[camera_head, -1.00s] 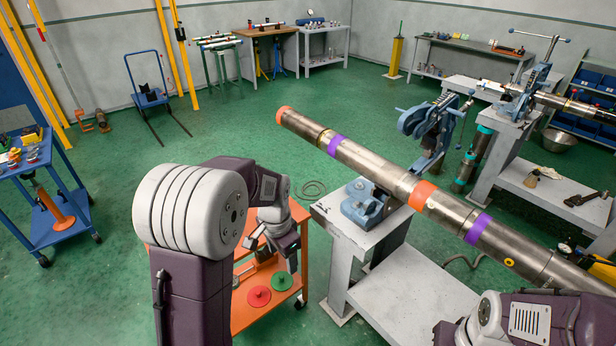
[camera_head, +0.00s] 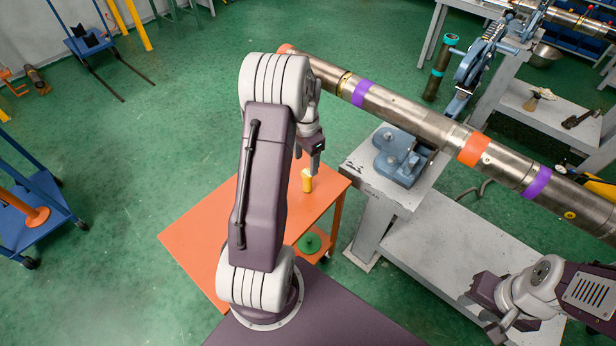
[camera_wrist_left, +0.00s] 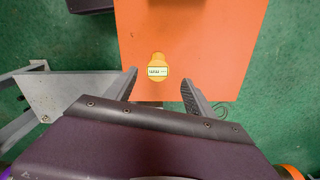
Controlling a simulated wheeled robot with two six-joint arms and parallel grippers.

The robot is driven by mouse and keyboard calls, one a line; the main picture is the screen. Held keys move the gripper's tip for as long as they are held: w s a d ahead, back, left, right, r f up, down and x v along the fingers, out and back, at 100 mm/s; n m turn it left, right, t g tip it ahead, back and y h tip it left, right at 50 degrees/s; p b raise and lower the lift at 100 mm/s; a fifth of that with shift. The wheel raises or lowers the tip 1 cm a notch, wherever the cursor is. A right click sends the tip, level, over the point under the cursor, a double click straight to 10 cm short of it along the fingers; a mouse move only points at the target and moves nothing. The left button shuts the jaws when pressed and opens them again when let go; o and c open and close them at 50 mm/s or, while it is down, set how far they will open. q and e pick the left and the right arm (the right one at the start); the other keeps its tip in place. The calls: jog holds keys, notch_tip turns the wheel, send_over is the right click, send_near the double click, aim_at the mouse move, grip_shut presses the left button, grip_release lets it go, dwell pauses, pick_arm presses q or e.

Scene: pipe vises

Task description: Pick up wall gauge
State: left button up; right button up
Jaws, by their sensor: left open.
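The wall gauge (camera_head: 306,181) is a small yellow piece on the orange cart top (camera_head: 200,240), below the left gripper in the head view. In the left wrist view the gauge (camera_wrist_left: 157,59) shows a pale display with dark marks, and lies on the orange surface (camera_wrist_left: 215,35). My left gripper (camera_head: 314,160) points down above the gauge. In the left wrist view its fingers (camera_wrist_left: 160,88) are apart with nothing between them, and the gauge appears just beyond the tips. My right gripper (camera_head: 488,312) is at the lower right, its jaw gap unclear.
A long steel pipe (camera_head: 420,125) with purple and orange bands runs over the grey bench (camera_head: 450,240), right of the cart. A blue vise (camera_head: 400,160) stands on this bench. A green disc (camera_head: 309,243) is on the cart's lower level.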

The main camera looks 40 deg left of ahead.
aim_at(307, 174)
pick_arm(q)
jog(key=shift+d+f, duration=0.2)
jog(key=f, duration=0.4)
jog(key=shift+a, duration=0.4)
jog(key=f, duration=0.2)
jog(key=d+f, duration=0.1)
jog(key=f, duration=0.1)
jog(key=shift+s+f+p, duration=0.1)
jog(key=shift+f+p, duration=0.15)
jog(key=shift+p, duration=0.1)
jog(key=shift+a+f, duration=0.2)
jog(key=shift+f, duration=0.05)
jog(key=shift+r, duration=0.1)
grip_shut()
